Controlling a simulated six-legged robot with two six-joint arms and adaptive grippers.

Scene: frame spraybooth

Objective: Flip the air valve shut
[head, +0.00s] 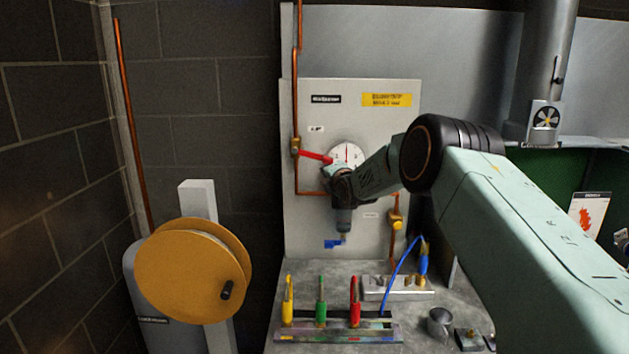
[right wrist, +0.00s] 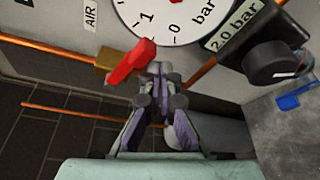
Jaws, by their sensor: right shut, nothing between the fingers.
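The air valve is a brass body (head: 295,147) on a vertical copper pipe on the grey panel. Its red lever (head: 315,157) points right and slightly down, across the pipe, towards the gauge. In the right wrist view the brass body (right wrist: 112,63) and red lever (right wrist: 132,62) lie just left of my fingertips. My right gripper (right wrist: 161,70) is shut and empty, its tips close beside the lever; I cannot tell whether they touch. In the head view my right gripper (head: 338,176) is partly hidden by its own wrist, just below the lever's free end. My left gripper is not in view.
The pressure gauge (head: 347,152) is directly behind my right wrist. A dark regulator knob (right wrist: 272,62) and a blue lever (head: 333,244) are close by. The bench (head: 275,320) below carries coloured-handled tools, a blue hose and a metal cup. A yellow reel (head: 190,270) stands left.

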